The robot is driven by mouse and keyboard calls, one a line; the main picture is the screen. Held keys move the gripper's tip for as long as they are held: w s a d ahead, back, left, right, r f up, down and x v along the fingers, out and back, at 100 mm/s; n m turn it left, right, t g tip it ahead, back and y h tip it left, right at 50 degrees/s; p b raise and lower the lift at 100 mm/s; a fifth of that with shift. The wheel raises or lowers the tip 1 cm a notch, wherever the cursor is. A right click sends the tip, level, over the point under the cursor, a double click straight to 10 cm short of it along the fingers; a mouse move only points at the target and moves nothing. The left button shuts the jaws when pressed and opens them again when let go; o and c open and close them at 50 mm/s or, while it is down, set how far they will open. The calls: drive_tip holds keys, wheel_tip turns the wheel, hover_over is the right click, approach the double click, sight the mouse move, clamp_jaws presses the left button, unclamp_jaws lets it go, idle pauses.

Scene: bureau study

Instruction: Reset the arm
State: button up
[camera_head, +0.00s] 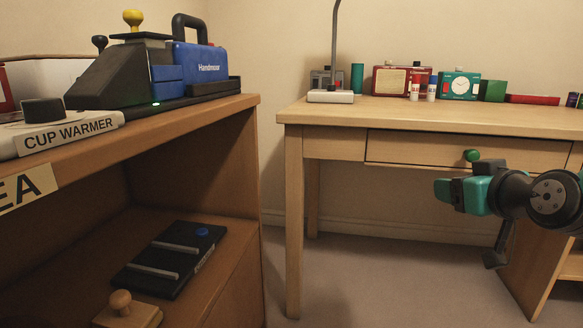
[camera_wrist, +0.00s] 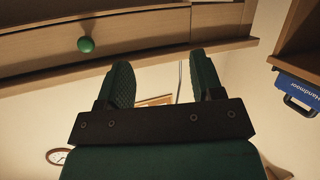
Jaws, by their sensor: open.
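My gripper (camera_head: 442,190) is at the right of the head view, in front of the desk and just below its drawer, pointing left. In the wrist view my gripper (camera_wrist: 162,75) shows two dark green fingers spread apart with nothing between them. The drawer (camera_head: 420,149) has a green knob (camera_head: 471,155), which also shows in the wrist view (camera_wrist: 86,45), beside the fingers and apart from them. The drawer looks closed.
The desk (camera_head: 350,112) carries a lamp base (camera_head: 330,97), a teal clock (camera_head: 460,85) and several small things. The left shelf unit holds a cup warmer (camera_head: 65,132), a blue-and-black machine (camera_head: 200,65) and a black tray (camera_head: 170,258). Floor between the furniture is clear.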

drive_tip(key=s+a+r+n+g+y+p, duration=0.1)
drive_tip(key=s+a+n+g+y+p, duration=0.15)
drive_tip(key=s+a+g, duration=0.35)
drive_tip(key=s+a+r+n+g+y+p, duration=0.1)
drive_tip(key=s+a+r+g+y+p, duration=0.2)
drive_tip(key=a, duration=0.5)
drive_tip(key=s+a+r+n+g+h+p, duration=0.1)
drive_tip(key=s+a+r+g+p, duration=0.15)
drive_tip(key=s, duration=0.45)
drive_tip(key=s+a+r+n+g+h+p, duration=0.1)
drive_tip(key=s+g+p, duration=0.2)
drive_tip(key=s, duration=0.4)
wheel_tip(320, 180, up, 35)
drive_tip(key=p, duration=3.6)
drive_tip(key=shift+w+r, duration=0.15)
drive_tip(key=shift+r, duration=0.05)
